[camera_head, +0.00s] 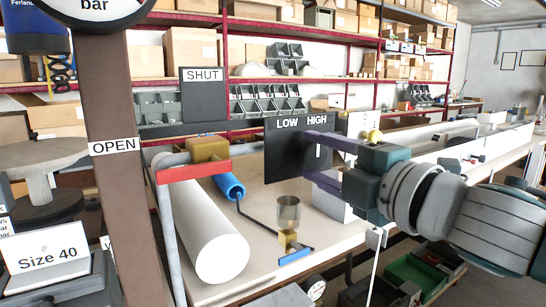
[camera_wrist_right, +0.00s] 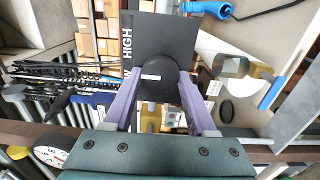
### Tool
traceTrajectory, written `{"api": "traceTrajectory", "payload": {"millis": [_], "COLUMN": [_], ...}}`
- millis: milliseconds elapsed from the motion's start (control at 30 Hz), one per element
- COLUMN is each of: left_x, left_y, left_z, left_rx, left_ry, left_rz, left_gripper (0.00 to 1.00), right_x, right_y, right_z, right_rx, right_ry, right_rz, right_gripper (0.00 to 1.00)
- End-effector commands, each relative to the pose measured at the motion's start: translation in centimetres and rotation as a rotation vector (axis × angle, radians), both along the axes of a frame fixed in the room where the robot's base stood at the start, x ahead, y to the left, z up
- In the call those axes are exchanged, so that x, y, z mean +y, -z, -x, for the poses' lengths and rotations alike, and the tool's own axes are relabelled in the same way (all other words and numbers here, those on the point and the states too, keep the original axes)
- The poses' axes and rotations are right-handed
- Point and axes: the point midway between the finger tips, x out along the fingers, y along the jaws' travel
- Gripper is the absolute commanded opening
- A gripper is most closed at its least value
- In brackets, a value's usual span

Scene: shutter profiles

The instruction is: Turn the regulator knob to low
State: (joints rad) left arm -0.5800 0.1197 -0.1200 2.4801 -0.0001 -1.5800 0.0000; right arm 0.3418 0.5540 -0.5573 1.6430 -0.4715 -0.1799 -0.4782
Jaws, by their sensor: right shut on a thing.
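The regulator's dark upright panel (camera_head: 283,158) carries the labels LOW and HIGH along its top, LOW on the left. The round black regulator knob (camera_wrist_right: 158,88) sits on the panel's face and bears a small white mark. Which label the mark points at I cannot tell. My right gripper (camera_head: 311,154) reaches in from the right, its purple fingers on either side of the knob and shut on it. In the wrist view the gripper (camera_wrist_right: 160,79) faces the panel, with the HIGH label beside the knob and the LOW label mostly hidden. My left gripper is not in view.
A white cylinder (camera_head: 207,230) lies on the bench left of the panel, beside a red lever (camera_head: 193,171) and a blue grip (camera_head: 229,187). Shelves with boxes and bins stand behind.

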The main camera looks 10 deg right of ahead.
Motion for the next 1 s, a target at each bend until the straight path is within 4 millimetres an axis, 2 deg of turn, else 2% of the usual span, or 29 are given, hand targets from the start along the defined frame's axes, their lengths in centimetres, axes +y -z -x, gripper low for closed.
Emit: {"api": "traceTrajectory", "payload": {"millis": [167, 200, 400, 767, 867, 1000], "left_x": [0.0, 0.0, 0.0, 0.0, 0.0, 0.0], "left_y": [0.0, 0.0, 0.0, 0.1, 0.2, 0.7], "left_z": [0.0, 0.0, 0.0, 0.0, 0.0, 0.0], "left_rx": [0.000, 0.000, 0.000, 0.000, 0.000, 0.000], "left_ry": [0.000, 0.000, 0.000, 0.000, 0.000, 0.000], "left_rz": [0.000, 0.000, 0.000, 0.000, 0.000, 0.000], "left_gripper": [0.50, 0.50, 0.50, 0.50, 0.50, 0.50], "right_x": [0.0, 0.0, 0.0, -0.2, -0.7, -1.5], "right_y": [0.1, 0.1, 0.0, 0.1, 0.2, 0.4], "right_z": [0.0, 0.0, 0.0, 0.5, 1.7, 4.2], "right_rx": [0.000, 0.000, 0.001, 0.001, 0.002, 0.004], "right_ry": [0.000, 0.000, 0.000, 0.001, 0.001, 0.000], "right_rz": [0.003, 0.003, 0.001, 0.000, 0.001, 0.001], "right_gripper": [0.01, 0.61, 0.84, 0.86, 0.86, 0.86]}}
